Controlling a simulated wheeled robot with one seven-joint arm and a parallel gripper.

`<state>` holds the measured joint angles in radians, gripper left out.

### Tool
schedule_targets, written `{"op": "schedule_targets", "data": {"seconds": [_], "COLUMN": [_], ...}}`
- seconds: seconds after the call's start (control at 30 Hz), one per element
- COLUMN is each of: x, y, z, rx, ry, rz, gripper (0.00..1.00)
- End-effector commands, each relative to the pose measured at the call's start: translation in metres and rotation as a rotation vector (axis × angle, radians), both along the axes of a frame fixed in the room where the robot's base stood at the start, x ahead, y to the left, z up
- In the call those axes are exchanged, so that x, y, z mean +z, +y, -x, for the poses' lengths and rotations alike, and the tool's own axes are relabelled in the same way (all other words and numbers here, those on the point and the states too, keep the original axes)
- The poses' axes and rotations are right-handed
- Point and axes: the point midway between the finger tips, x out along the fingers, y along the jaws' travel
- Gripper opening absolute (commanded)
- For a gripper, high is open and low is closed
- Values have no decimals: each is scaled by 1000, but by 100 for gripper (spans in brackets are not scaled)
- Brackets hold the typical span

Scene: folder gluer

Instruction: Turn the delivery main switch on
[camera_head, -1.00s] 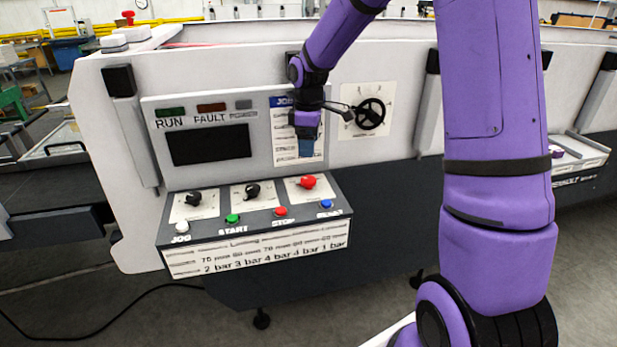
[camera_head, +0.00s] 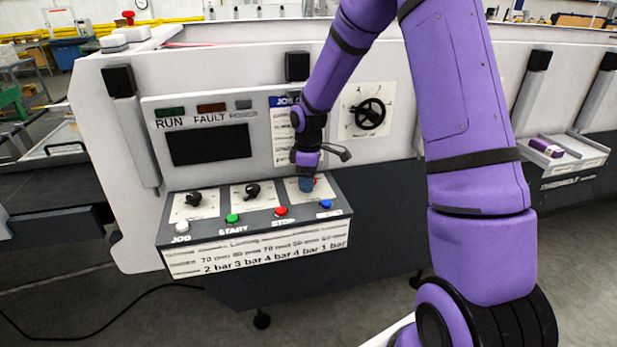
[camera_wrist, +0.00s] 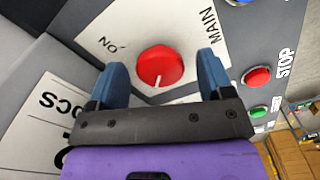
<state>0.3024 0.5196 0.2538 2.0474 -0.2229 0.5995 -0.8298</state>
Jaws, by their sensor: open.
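The main switch is a red rotary knob (camera_wrist: 160,66) on a white plate marked MAIN and ON in the wrist view. A white pointer line on the knob points toward my gripper, away from the ON mark. My gripper (camera_wrist: 162,78) is open, with one blue finger on each side of the knob, apart from it as far as I can see. In the head view my gripper (camera_head: 306,184) is over the right end of the sloped control panel and mostly hides the red knob (camera_head: 315,181).
Two black knobs (camera_head: 193,198) (camera_head: 252,191) sit left on the panel. Below are white JOG (camera_head: 182,227), green START (camera_head: 232,218), red STOP (camera_head: 281,211) and blue (camera_head: 326,204) buttons. A black handwheel (camera_head: 370,114) is on the wall up right.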

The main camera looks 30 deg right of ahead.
Motion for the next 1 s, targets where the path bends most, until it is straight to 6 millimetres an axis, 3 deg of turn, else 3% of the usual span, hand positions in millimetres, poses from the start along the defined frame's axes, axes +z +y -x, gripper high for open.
{"op": "schedule_targets", "data": {"seconds": [0.17,0.4,0.77,1.0], "x": [0,0,0,0], "y": [0,0,0,0], "z": [0,0,0,0], "rx": [0,-1,-51,-201], "ry": [0,0,0,-1], "rz": [0,0,0,0], "gripper": [74,25,25,25]}}
